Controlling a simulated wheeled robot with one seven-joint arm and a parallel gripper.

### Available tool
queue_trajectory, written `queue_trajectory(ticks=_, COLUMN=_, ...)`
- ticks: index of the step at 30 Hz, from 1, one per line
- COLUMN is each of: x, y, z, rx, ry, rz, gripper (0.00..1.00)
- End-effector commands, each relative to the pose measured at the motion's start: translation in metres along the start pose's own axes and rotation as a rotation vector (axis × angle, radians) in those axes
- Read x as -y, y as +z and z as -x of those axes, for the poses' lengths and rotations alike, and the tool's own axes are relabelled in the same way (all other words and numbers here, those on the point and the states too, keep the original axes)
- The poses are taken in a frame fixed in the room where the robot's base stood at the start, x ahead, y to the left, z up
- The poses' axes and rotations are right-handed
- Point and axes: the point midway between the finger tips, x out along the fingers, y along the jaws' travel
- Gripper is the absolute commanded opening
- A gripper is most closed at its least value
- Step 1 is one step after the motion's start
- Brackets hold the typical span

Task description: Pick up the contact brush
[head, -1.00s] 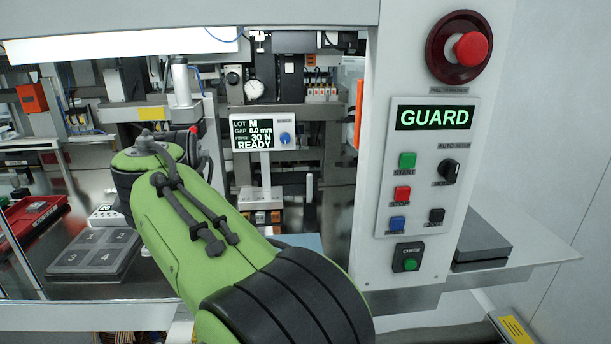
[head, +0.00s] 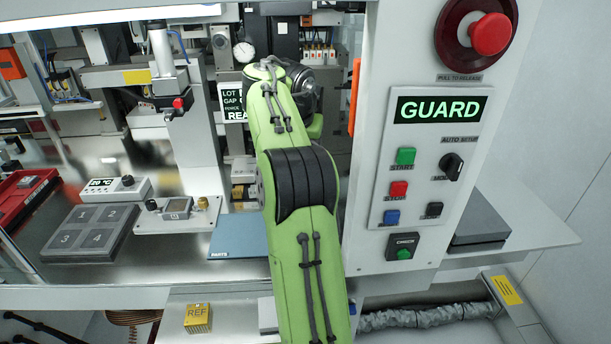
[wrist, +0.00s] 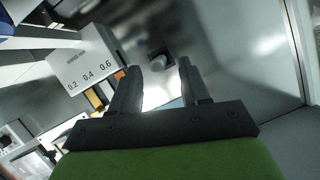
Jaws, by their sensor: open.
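My gripper (wrist: 160,68) shows in the wrist view with its two dark fingers apart and nothing between them. I cannot tell whether this post is the contact brush, and I see no other clear brush. In the head view my arm reaches into the machine bay, and its own links hide the gripper and the spot in front of it.
The wrist view shows a block marked 0.2, 0.4, 0.6 (wrist: 85,65) at left. In the head view, the control panel column (head: 425,160) stands close right of my arm. A numbered tray (head: 92,234), a blue mat (head: 238,238) and a gauge fixture (head: 178,212) lie left.

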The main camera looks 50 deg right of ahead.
Motion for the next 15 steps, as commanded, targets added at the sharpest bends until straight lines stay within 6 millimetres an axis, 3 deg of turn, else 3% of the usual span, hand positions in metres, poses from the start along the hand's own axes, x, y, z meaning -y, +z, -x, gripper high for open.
queue_trajectory(ticks=9, x=0.001, y=0.001, z=-0.051, rx=-0.002, ry=0.0, rz=0.002, gripper=0.46)
queue_trajectory(ticks=15, x=0.0, y=0.002, z=-0.052, rx=0.001, ry=0.001, rz=0.002, gripper=0.46)
